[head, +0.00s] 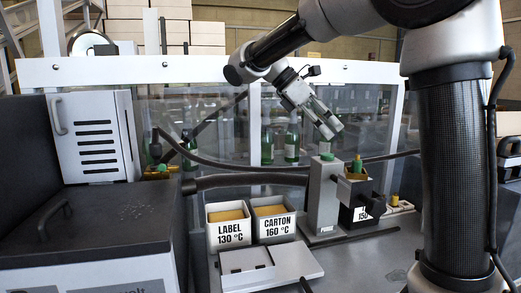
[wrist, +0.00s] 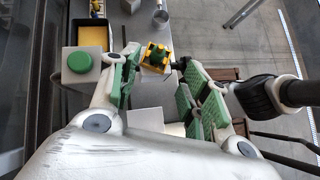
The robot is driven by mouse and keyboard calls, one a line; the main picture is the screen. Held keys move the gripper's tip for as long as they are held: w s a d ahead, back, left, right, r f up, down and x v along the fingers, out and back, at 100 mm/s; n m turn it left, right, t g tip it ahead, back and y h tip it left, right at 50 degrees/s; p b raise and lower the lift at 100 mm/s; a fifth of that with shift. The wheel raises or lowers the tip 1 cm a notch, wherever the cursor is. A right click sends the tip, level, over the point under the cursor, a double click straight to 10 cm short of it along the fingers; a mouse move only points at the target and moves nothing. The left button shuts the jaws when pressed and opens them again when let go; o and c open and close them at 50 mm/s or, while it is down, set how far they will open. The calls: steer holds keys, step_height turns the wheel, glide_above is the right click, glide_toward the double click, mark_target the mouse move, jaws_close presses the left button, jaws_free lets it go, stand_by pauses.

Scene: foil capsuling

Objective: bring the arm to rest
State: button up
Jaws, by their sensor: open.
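My gripper (head: 328,126) hangs in the air at the end of my bent arm, above and slightly right of a grey post (head: 322,200) with a green top. Nothing is seen held in it. In the wrist view the two green-padded fingers (wrist: 163,62) stand apart. The green-topped post (wrist: 79,62) shows left of the fingers.
White bins marked LABEL 130 °C (head: 229,235) and CARTON 160 °C (head: 273,229) stand left of the post. Green bottles (head: 267,145) stand behind a clear panel. A grey machine (head: 85,235) fills the left.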

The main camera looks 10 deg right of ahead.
steer(key=s+d+f+m+t+y, duration=0.2)
steer(key=s+f+m+t+y, duration=0.1)
steer(key=s+f+m, duration=0.4)
steer(key=s+d+f+m+t+y, duration=0.3)
steer(key=s+f+m, duration=0.4)
steer(key=s, duration=0.5)
steer(key=t+y, duration=0.1)
steer(key=y, duration=0.1)
steer(key=shift+m+y, duration=0.3)
steer(key=shift+m, duration=0.1)
